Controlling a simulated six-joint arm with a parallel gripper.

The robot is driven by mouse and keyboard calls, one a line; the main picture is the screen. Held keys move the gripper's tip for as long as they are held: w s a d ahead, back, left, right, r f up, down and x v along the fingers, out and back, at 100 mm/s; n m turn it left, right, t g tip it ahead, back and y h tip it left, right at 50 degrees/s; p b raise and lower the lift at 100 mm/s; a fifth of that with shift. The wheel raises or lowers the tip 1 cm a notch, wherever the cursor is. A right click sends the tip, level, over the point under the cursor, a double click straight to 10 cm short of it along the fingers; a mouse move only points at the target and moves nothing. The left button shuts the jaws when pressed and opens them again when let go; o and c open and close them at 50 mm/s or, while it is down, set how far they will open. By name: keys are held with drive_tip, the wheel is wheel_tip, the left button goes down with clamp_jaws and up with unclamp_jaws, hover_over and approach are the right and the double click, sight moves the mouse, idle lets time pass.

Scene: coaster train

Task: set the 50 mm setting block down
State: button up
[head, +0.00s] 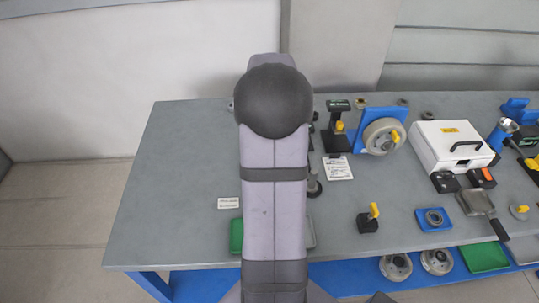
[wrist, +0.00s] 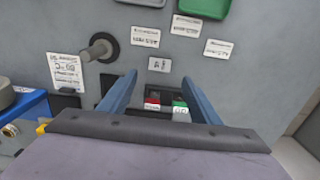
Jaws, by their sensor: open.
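My gripper (wrist: 158,79) shows in the wrist view with its two blue fingers apart. Beyond and between the fingers is a dark block or holder with a red-marked part (wrist: 152,101) and a green-marked part (wrist: 180,106), each with a white label too small to read. I cannot tell which piece, if any, is the 50 mm setting block, or whether the fingers touch anything. In the head view my own arm hides the gripper and the bench area behind it.
A round post on a dark base (wrist: 99,48) stands close to the left finger. Several label cards, a green tray (wrist: 205,8) and a grey tray lie on the grey bench (head: 175,175). A white case (head: 450,146) and a wheel on a blue stand (head: 383,137) are right. The bench's left is mostly clear.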

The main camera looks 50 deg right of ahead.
drive_tip(key=shift+r, duration=1.25)
drive_tip(key=w+a+f+n, duration=0.2)
drive_tip(key=a+n, duration=0.3)
drive_tip(key=a, duration=1.4)
drive_tip(key=s+a+f+n, duration=0.3)
drive_tip(key=s+a, duration=0.4)
drive_tip(key=a, duration=0.4)
drive_tip(key=shift+a+f+n, duration=0.15)
drive_tip(key=shift+f+n, duration=0.05)
drive_tip(key=shift+n, duration=0.3)
drive_tip(key=shift+s, duration=0.15)
drive_tip(key=c, duration=0.3)
